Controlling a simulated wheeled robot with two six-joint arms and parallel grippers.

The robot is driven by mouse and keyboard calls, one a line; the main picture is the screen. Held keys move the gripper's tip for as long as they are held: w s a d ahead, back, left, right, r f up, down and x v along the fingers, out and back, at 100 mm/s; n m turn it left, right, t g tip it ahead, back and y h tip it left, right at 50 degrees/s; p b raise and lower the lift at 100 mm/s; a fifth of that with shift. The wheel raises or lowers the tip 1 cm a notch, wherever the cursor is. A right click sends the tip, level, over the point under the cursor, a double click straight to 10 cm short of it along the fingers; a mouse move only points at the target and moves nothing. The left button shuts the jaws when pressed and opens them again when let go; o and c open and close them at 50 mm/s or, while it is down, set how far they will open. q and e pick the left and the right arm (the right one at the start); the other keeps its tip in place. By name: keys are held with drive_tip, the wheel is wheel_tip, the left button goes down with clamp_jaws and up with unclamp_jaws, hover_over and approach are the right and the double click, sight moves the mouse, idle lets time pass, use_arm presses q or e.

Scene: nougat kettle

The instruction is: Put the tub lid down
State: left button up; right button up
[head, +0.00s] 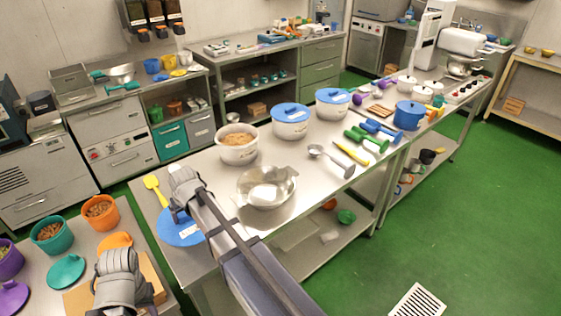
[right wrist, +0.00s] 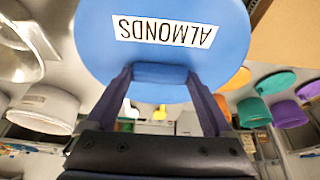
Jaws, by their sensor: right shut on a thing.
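The blue tub lid (head: 178,230) is at the left end of the long steel table in the head view. My right gripper (head: 180,207) is shut on it. In the right wrist view the lid (right wrist: 215,60) shows a white ALMONDS label, and the fingers (right wrist: 160,80) grip its raised handle. I cannot tell whether the lid touches the table. An open white tub (head: 238,152) with brown contents stands farther back on the table. My left gripper (head: 118,290) is at the lower left above a wooden board; its fingertips are hidden.
A steel bowl (head: 266,188) stands right of the lid, with a yellow spatula (head: 155,190) behind it. Two blue-lidded white tubs (head: 290,121) (head: 333,104) stand farther along. A lower-left table holds orange (head: 101,212), teal (head: 52,236) and purple tubs. The table's front edge is close.

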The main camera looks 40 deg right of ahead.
drive_tip(key=shift+s+d, duration=0.4)
drive_tip(key=shift+d, duration=0.3)
drive_tip(key=shift+f, duration=0.1)
wheel_tip(320, 180, down, 10)
drive_tip(key=b, duration=1)
drive_tip(key=shift+f, duration=0.1)
drive_tip(key=o, duration=1.1)
